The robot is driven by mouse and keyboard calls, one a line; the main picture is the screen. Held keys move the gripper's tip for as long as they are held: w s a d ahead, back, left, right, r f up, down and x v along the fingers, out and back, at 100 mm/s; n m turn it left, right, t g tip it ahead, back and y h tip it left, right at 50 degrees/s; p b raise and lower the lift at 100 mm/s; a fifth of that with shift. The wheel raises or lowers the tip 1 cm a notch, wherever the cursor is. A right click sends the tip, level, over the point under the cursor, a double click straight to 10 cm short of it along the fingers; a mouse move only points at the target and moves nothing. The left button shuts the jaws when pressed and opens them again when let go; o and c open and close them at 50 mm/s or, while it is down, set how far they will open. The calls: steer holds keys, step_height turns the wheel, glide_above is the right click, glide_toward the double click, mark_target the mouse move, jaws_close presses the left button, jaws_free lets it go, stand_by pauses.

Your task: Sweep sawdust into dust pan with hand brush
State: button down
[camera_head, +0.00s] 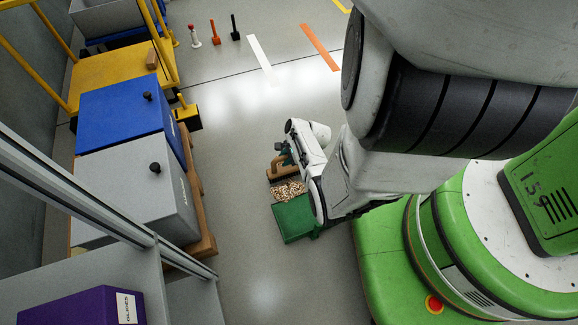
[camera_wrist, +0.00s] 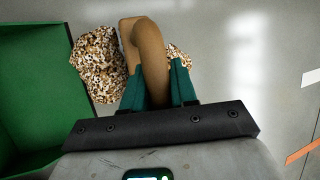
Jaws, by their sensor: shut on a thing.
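The hand brush (camera_head: 276,172) has a tan wooden handle and dark bristles, which show in the head view against the floor. In the wrist view its curved handle (camera_wrist: 150,45) stands between the green fingers of my gripper (camera_wrist: 160,85), which is shut on it. My gripper also shows in the head view (camera_head: 285,155). The sawdust (camera_head: 289,190) is a speckled brown and white pile between the brush and the dust pan; in the wrist view it (camera_wrist: 97,65) shows left of the handle, with a little to the right. The green dust pan (camera_head: 293,221) lies on the floor, partly behind my arm.
A pallet (camera_head: 203,232) with a grey box (camera_head: 125,185) and a blue box (camera_head: 115,115) stands to the left. A yellow cart (camera_head: 110,70) is behind them. A shelf with a purple box (camera_head: 80,308) is at lower left. Open floor (camera_head: 240,260) lies between.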

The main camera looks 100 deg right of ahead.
steer(key=w+d+b, duration=0.3)
steer(key=d+b, duration=0.1)
steer(key=d, duration=0.7)
steer(key=shift+w+d+b, duration=0.25)
steer(key=shift+d+b, duration=0.05)
steer(key=shift+b, duration=0.05)
steer(key=c, duration=1.4)
jaws_free()
jaws_close()
